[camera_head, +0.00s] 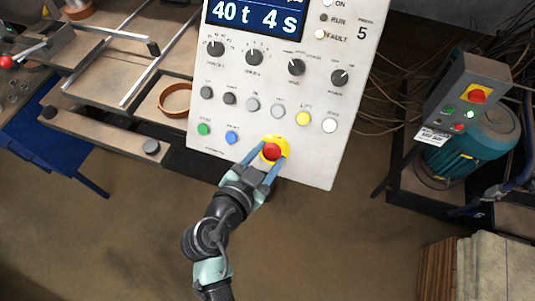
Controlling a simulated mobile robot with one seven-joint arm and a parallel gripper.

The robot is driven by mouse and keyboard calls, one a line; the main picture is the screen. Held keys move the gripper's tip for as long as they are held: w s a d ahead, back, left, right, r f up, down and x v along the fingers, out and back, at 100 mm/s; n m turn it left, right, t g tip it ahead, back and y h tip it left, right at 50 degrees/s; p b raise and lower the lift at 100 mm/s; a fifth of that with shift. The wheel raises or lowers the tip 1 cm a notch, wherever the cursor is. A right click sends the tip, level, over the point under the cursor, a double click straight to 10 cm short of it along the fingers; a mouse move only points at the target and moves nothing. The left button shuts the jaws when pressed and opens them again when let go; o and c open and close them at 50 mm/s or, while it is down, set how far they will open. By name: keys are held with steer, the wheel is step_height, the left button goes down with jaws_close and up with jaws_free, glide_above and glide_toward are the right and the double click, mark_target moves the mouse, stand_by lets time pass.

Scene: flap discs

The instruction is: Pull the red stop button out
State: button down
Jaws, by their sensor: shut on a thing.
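The red stop button (271,152) sits on a yellow round plate (276,141) at the lower middle of a light grey control panel (314,170). My gripper (269,157) reaches up to it from below. Its two blue fingers lie one on each side of the red button, shut on it. The finger tips cover part of the yellow plate. I cannot tell from this view how far the button stands out.
Green (204,129) and blue (232,137) buttons are left of the stop button. Knobs and a lit display (257,16) are above. A second box with a red button (478,96) stands right, above a teal motor (473,150). The floor below the panel is clear.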

stand_by(0.3)
steer(key=shift+s+a+r+b, duration=0.2)
steer(key=shift+s+r+b, duration=0.2)
steer(key=shift+s+b, duration=0.1)
steer(key=c, duration=0.7)
jaws_free()
steer(key=o, duration=0.3)
steer(key=shift+s+r, duration=0.15)
steer(key=shift+o, duration=0.2)
steer(key=shift+s+a, duration=0.3)
steer(key=shift+s, duration=0.1)
steer(key=b+v, duration=0.4)
steer(key=v, duration=0.8)
steer(key=shift+r, duration=0.2)
